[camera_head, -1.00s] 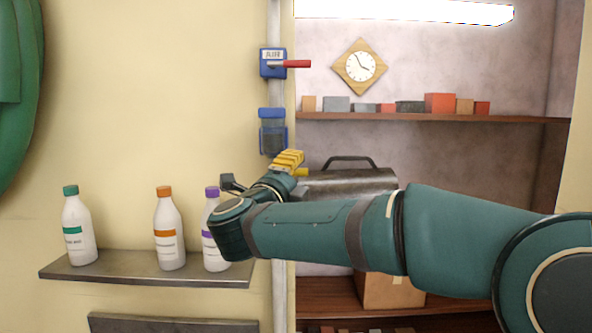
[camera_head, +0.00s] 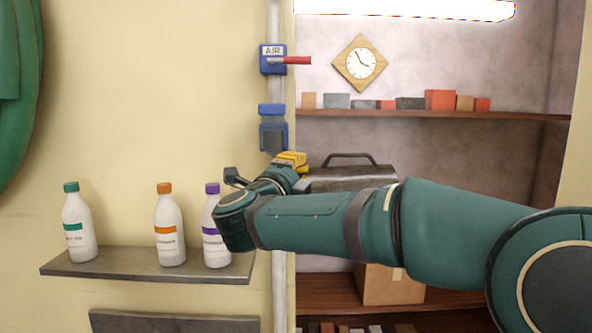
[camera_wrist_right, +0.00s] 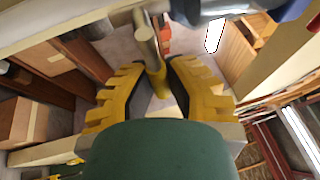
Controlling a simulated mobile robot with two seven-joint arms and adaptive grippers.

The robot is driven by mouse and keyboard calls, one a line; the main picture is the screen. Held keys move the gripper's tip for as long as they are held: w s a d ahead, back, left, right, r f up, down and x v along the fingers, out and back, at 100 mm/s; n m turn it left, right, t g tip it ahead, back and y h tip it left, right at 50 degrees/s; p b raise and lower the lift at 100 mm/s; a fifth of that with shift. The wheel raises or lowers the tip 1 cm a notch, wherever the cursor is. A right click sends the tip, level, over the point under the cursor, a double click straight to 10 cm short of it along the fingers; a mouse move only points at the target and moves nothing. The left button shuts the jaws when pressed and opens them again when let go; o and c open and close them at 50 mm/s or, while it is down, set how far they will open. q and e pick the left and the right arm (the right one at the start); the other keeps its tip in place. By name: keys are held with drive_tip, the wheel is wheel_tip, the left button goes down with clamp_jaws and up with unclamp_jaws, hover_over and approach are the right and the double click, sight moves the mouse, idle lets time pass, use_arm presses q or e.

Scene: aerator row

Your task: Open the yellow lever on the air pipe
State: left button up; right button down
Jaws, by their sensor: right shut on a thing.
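The grey air pipe (camera_head: 278,290) runs upright along the edge of the cream wall. My right gripper (camera_head: 291,161) is at the pipe, below the blue-framed unit. In the right wrist view, the yellow lever (camera_wrist_right: 156,82) stands between the yellow fingers of my right gripper (camera_wrist_right: 157,69), which are shut on it. A round metal stub (camera_wrist_right: 146,36) shows beside the lever. In the head view the fingers and hand hide most or all of the lever, so its angle is hard to tell there. My left gripper is not in view.
A blue AIR box (camera_head: 273,60) with a red handle (camera_head: 292,60) and a blue-framed unit (camera_head: 272,129) sit higher on the pipe. Several bottles stand on a metal shelf (camera_head: 150,268); the purple-capped bottle (camera_head: 212,215) is close to my wrist. A dark toolbox (camera_head: 350,181) is behind.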

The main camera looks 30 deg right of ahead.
drive_tip(key=shift+f+m+g+b, duration=0.4)
drive_tip(key=shift+f+m+b, duration=0.15)
drive_tip(key=shift+m+b, duration=0.5)
use_arm(q)
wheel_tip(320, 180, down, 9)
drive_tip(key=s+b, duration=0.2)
drive_tip(key=b, duration=0.5)
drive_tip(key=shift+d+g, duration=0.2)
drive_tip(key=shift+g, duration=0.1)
use_arm(e)
drive_tip(key=shift+w+a+f+m+g+y, duration=0.3)
drive_tip(key=shift+a+f+m+y, duration=0.6)
drive_tip(key=shift+m, duration=1.2)
drive_tip(key=shift+w+a+f+m+g+y, duration=0.25)
drive_tip(key=shift+w+a+f+m+y, duration=0.15)
drive_tip(key=shift+m+y, duration=1.4)
drive_tip(key=shift+w+a+f+m+g+y, duration=0.3)
drive_tip(key=shift+a+f+m+y, duration=0.35)
drive_tip(key=shift+m, duration=1.8)
drive_tip(key=shift+a+r, duration=0.1)
drive_tip(key=shift+r, duration=0.05)
drive_tip(key=c, duration=0.9)
unclamp_jaws()
drive_tip(key=shift+c, duration=0.2)
drive_tip(key=shift+a, duration=0.1)
drive_tip(key=v, duration=1.2)
